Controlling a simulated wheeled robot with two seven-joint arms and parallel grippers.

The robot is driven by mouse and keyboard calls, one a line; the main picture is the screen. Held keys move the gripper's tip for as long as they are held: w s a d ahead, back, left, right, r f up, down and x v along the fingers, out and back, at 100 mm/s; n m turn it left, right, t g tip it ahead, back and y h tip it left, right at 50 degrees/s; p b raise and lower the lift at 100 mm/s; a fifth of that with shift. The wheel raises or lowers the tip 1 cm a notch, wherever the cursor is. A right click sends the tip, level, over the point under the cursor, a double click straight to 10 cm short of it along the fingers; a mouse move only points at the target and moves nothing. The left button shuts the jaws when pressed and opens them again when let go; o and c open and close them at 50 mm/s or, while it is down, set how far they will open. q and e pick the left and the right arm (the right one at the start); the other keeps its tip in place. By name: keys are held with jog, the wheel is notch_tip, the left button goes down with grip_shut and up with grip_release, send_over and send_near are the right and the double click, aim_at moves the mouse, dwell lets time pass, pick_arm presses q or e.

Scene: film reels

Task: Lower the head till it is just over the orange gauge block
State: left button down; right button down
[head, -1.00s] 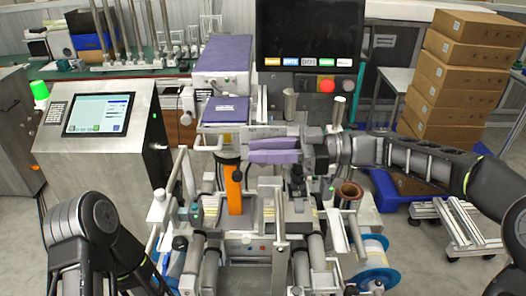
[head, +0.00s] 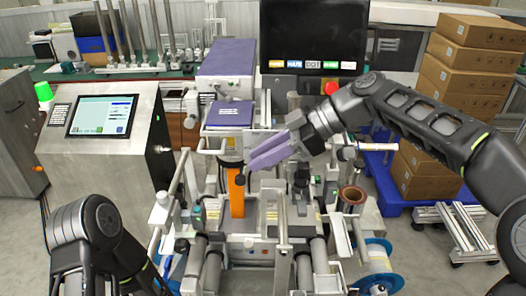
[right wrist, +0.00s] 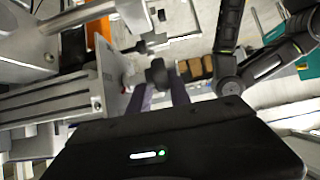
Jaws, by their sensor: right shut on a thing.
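The orange gauge block (head: 236,202) stands upright on the machine, below the purple-topped head (head: 228,114). Its top is close under the head's dark underside; I cannot tell whether there is a gap. Orange also shows in the right wrist view (right wrist: 101,33). My right gripper (head: 254,163) reaches in from the right with its purple fingers slanting down to the left. It is shut on a black knob (right wrist: 157,73) in front of the block; the knob also shows in the head view (head: 240,180). My left arm is at lower left, its gripper out of view.
A control panel with a lit screen (head: 101,115) stands at the left. A dark monitor (head: 313,38) stands behind the machine. Stacked cartons (head: 465,70) are at the right. A blue-rimmed reel (head: 372,265) and posts crowd the machine's front right.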

jog(key=shift+s+a+r, duration=0.15)
jog(key=shift+s+r, duration=0.05)
jog(key=shift+r, duration=0.15)
jog(key=c, duration=1.6)
grip_release()
jog(key=shift+c, duration=0.2)
jog(key=shift+o, duration=1.3)
jog(key=shift+s+r, duration=0.1)
jog(key=shift+s, duration=0.1)
jog(key=shift+w+f, duration=0.1)
jog(key=shift+f, duration=0.1)
jog(key=shift+d, duration=0.2)
